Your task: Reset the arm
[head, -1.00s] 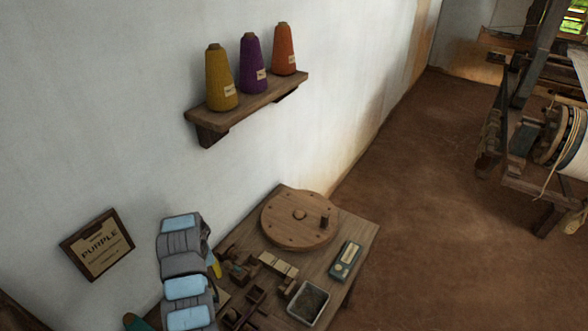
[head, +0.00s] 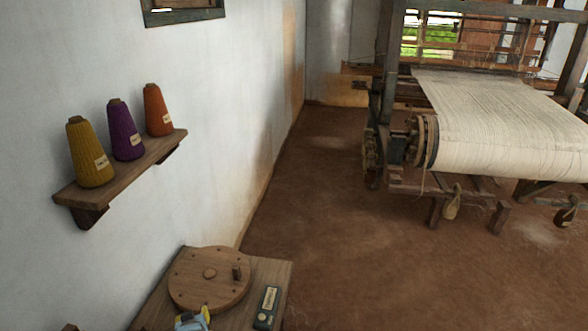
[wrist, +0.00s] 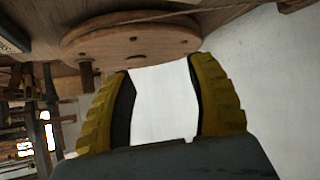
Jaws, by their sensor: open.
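My gripper (wrist: 160,75) shows in the wrist view as two ribbed yellow fingers with dark inner pads, spread apart. Nothing is between them except a view of the pale wall. The round wooden disc (wrist: 130,38) appears beyond the fingertips at the top of the wrist view, with its peg hanging downward in the picture. In the head view, a small blue, grey and yellow part of my arm (head: 192,321) shows at the bottom edge, in front of the disc (head: 210,278). The rest of the arm is out of that view.
The wooden table (head: 271,271) also bears a small dark device (head: 266,307). A wall shelf (head: 130,178) holds a yellow cone (head: 88,155), a purple cone (head: 125,132) and an orange cone (head: 157,112). The loom (head: 490,125) stands at the right. Brown floor (head: 330,230) between is clear.

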